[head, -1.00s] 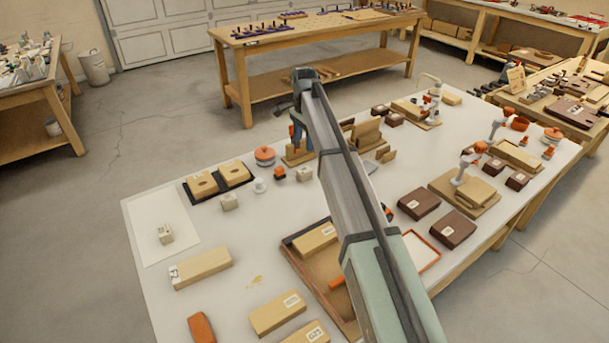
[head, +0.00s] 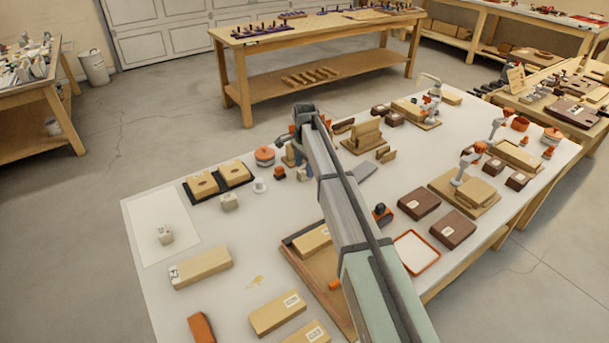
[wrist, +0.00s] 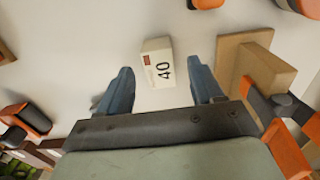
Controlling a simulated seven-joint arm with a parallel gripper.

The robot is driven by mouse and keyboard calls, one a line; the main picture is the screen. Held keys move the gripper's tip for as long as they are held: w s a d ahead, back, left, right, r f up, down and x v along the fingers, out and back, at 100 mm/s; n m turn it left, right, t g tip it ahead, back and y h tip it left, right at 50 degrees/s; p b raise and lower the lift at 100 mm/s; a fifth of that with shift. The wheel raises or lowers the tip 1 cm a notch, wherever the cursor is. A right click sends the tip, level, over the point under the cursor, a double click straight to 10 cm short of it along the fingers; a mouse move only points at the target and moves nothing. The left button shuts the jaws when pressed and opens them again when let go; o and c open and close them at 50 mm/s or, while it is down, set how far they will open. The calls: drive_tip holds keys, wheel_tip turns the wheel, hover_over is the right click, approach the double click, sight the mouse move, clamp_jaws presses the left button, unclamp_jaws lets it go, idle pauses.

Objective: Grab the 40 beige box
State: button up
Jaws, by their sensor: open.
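The 40 beige box (wrist: 157,64) is a small pale box with a black "40" and a small red mark. It lies on the white bench top in the wrist view, just beyond and between my fingertips, apart from both. My gripper (wrist: 161,72) is open with two blue fingers, and nothing is held.
A beige stepped block (wrist: 262,72) stands close to my right finger in the wrist view. An orange-lidded round object (head: 265,156) is left of my gripper in the head view.

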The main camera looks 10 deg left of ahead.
wheel_tip(320, 180, down, 2)
drive_tip(key=shift+f, duration=0.25)
drive_tip(key=c, duration=1.1)
